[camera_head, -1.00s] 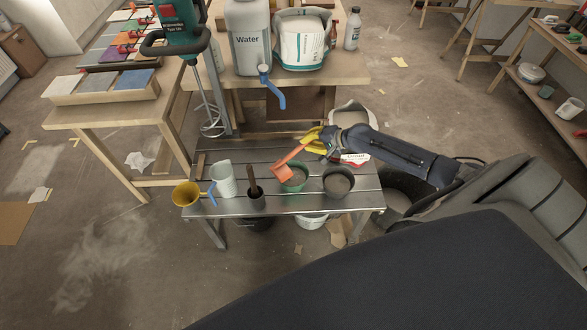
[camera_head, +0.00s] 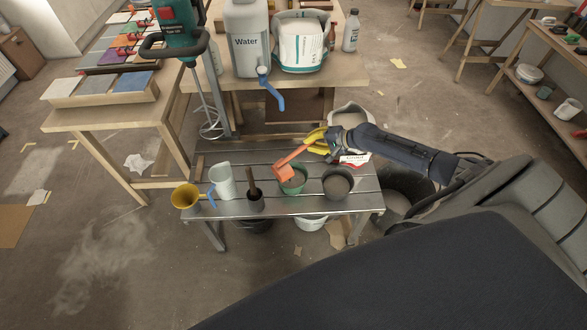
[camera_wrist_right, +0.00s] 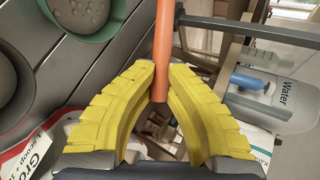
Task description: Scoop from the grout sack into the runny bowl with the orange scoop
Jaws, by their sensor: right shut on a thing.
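My right gripper (camera_head: 318,142), with yellow fingers, is shut on the handle of the orange scoop (camera_head: 285,169). It also shows in the wrist view (camera_wrist_right: 160,100), around the orange handle (camera_wrist_right: 163,50). In the head view the scoop's head overlaps the back left rim of the green bowl (camera_head: 301,185); touching or apart is unclear, and its contents cannot be made out. A dark bowl (camera_head: 338,194) with grey contents stands to the right. No label tells which bowl is the runny one. The white grout sack (camera_head: 357,159) stands behind, partly hidden by my right arm. My left gripper is out of view.
The water canister (camera_head: 247,40) and another white sack (camera_head: 302,48) stand on the back table.

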